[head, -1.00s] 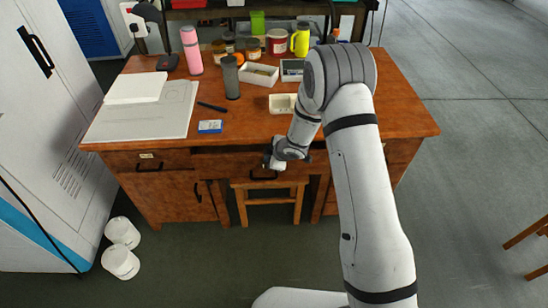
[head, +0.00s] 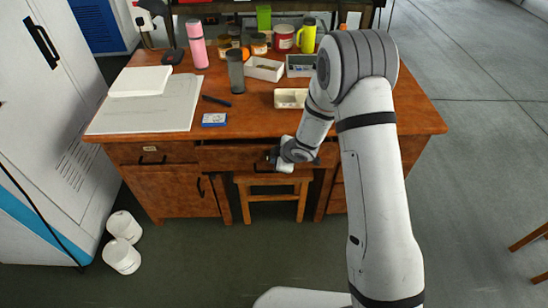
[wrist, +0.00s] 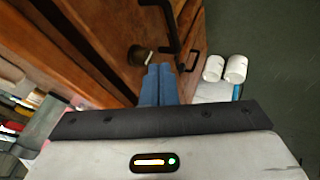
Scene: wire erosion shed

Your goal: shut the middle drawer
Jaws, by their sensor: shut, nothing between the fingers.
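The middle drawer (head: 225,158) is in the centre of the wooden desk, above the stool. Its front shows just under the desktop edge with a dark line above it. I cannot tell whether it is flush with the desk. My gripper (head: 272,157) is at this drawer's front, near its dark handle, which my wrist partly covers. In the wrist view, the blue fingers (wrist: 158,85) are together and empty, close to the wooden fronts. I cannot tell whether they touch the drawer.
The desktop (head: 250,118) holds a notepad, bottles, jars and small trays. A stool (head: 272,183) stands below the drawer. A cabinet door (head: 172,190) is at left. Two white tubs (head: 123,241) sit on the floor by the white cabinet (head: 50,120). Floor at right is mostly open.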

